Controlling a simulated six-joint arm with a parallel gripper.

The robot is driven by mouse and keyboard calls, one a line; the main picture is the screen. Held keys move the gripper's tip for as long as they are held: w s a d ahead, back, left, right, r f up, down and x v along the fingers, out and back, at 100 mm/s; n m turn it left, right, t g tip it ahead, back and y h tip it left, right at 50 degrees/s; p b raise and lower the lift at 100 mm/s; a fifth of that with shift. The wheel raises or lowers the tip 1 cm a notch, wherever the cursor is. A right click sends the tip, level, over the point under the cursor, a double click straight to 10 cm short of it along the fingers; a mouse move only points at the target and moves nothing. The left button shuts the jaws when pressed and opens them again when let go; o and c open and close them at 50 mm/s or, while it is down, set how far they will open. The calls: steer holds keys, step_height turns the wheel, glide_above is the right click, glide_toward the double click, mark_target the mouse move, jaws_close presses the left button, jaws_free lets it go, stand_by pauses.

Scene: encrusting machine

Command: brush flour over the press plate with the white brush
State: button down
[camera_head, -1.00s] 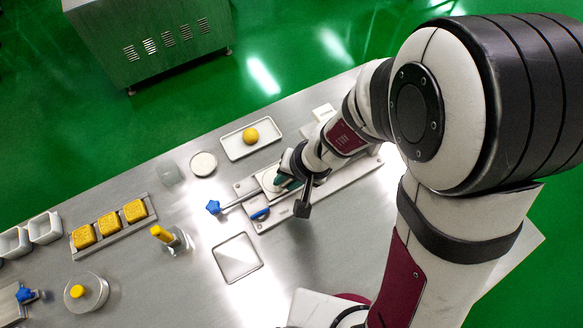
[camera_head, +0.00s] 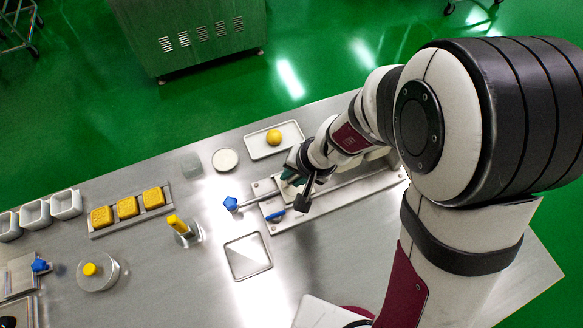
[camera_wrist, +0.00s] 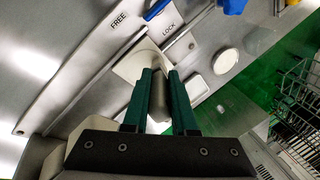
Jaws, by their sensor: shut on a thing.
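My gripper (camera_head: 293,178) is over the left part of the metal press fixture (camera_head: 330,200). My gripper hides the plate area in the head view. Whether bristles touch the plate, and any flour there, cannot be made out.
A blue star knob (camera_head: 231,204) and blue lever (camera_head: 275,215) are at the fixture's left end. A tray (camera_head: 258,148) with a yellow ball (camera_head: 273,137) and a round white dish (camera_head: 225,159) are behind. An empty square tray (camera_head: 236,262) lies in front.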

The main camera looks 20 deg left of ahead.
steer(key=shift+s+d, duration=1.1)
steer(key=shift+w+a, duration=1.95)
step_height(320, 180, up, 8)
steer(key=shift+d, duration=0.15)
step_height(320, 180, up, 4)
steer(key=w+d, duration=0.2)
steer(key=shift+w+d+f, duration=0.1)
steer(key=shift+d+f, duration=0.05)
steer(key=shift+f, duration=1.1)
steer(key=shift+d+f, duration=0.1)
steer(key=shift+f, duration=1.15)
steer(key=shift+r, duration=0.1)
